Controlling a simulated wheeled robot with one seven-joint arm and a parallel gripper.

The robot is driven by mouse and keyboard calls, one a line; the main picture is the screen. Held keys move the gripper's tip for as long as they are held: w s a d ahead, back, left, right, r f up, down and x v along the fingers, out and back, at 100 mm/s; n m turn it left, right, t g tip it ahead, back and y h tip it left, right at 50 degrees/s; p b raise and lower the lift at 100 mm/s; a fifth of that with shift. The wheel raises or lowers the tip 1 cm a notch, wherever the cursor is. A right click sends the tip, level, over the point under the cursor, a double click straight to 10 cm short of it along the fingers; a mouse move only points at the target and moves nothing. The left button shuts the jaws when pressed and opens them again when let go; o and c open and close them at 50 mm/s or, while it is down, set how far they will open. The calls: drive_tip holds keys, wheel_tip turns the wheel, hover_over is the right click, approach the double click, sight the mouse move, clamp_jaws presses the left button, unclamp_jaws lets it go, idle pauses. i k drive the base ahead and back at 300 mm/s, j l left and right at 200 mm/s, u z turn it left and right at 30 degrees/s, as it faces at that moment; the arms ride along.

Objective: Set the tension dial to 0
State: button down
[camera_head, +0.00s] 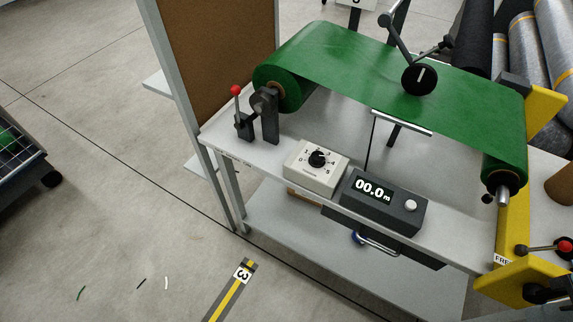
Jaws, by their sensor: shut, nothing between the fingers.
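The tension dial (318,158) is a black knob on top of a small cream box (308,177). The box sits on the white bench, left of the dark counter with the 00.0 m display (373,191). Printed numbers ring the knob, with 0 on its left side and 3, 4 and 5 toward the right. The knob's pointer is too small to read for certain. My gripper is not in this view.
A green sheet (350,62) runs between two rollers above the back of the bench (448,238). A red-knobbed lever (236,91) stands left of the box. A yellow frame (513,225) is at the right. Open floor (110,225) lies at front left.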

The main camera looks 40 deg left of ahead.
sight(317, 159)
drive_tip(key=u, duration=1.35)
